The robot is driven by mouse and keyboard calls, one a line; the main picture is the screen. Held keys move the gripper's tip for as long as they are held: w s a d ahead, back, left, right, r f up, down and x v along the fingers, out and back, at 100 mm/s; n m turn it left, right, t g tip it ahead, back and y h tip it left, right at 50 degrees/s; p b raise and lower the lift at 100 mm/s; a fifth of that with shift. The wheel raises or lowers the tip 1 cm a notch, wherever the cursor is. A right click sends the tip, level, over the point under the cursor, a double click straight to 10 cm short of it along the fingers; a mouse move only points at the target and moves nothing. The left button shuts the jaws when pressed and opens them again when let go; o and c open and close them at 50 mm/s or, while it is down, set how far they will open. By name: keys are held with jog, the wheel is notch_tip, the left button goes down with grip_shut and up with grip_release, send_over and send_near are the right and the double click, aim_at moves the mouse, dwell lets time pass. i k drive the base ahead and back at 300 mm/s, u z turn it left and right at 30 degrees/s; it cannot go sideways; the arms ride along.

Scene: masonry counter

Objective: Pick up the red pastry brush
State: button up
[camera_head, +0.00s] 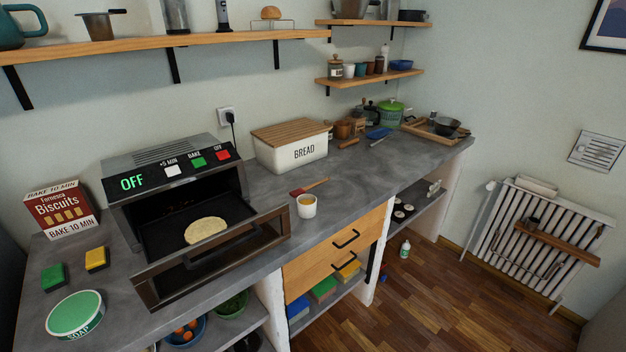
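A brush with a red head and a wooden handle, the red pastry brush (314,185), lies on the grey counter (365,185) right of the oven. Its red end points left, and its handle points right and slightly back. A small white cup (306,206) with yellowish contents stands just in front of it. The cup and the brush look close together; I cannot tell whether they touch. My gripper is not in view.
A toaster oven (180,175) reading OFF stands open at left, a flatbread (206,230) inside. A bread bin (290,148) stands behind the brush. The counter right of the brush is clear. Wooden drawers (335,250) are below the front edge.

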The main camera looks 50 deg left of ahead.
aim_at(297, 193)
jog(key=u, duration=0.65)
jog(key=i, duration=1.1)
jog(key=u, duration=1.9)
jog(key=i, duration=1.15)
jog(key=u, duration=0.2)
